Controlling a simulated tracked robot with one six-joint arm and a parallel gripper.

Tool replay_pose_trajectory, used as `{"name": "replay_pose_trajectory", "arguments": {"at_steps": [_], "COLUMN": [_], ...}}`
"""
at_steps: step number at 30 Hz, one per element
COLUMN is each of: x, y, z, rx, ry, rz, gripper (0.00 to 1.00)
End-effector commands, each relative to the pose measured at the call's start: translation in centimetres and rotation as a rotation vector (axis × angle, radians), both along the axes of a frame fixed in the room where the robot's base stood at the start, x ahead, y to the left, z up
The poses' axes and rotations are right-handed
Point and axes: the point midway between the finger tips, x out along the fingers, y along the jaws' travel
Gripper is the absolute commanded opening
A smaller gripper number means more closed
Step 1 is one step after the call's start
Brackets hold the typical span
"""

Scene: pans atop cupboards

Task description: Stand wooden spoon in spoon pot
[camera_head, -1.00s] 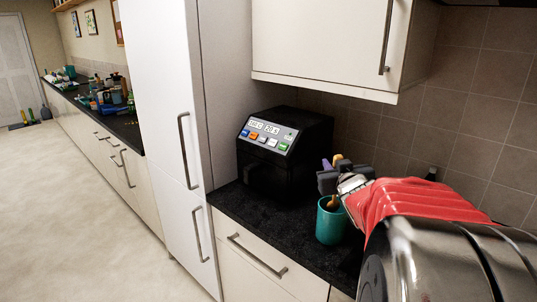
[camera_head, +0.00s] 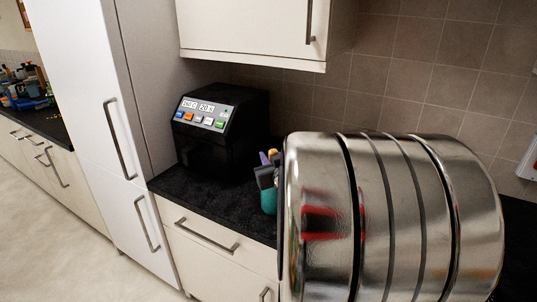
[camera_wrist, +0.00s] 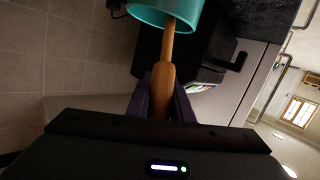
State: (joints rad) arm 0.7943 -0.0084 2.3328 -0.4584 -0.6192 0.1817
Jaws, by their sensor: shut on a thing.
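The wooden spoon (camera_wrist: 168,45) is between my gripper's two dark fingers (camera_wrist: 162,86) in the wrist view, which are shut on it. Its far part reaches the mouth of the teal spoon pot (camera_wrist: 152,12) at the top of that view. How deep it sits in the pot is hidden. In the head view the pot (camera_head: 269,203) stands on the dark counter, mostly hidden behind my arm. Part of my gripper (camera_head: 266,176) shows just above the pot.
A black oven with a lit display (camera_head: 218,130) stands on the counter left of the pot. A wall cupboard (camera_head: 250,30) hangs above, and the tiled wall (camera_head: 430,80) is behind. A tall white cabinet (camera_head: 95,90) stands at the left.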

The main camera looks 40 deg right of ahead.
Motion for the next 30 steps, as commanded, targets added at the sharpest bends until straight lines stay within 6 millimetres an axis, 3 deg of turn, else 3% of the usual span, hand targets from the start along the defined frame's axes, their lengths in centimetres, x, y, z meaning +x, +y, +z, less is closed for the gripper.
{"name": "replay_pose_trajectory", "arguments": {"at_steps": [5,6,15,30], "x": [0.0,-0.01,-0.02,-0.04], "y": [-0.01,0.0,-0.02,-0.04], "z": [0.02,0.0,0.03,0.02], "rx": [0.0,0.0,0.0,0.0], "ry": [0.0,0.0,0.0,0.0], "rz": [0.0,0.0,0.0,-0.001], "gripper": [0.0,0.21,0.42,0.42]}}
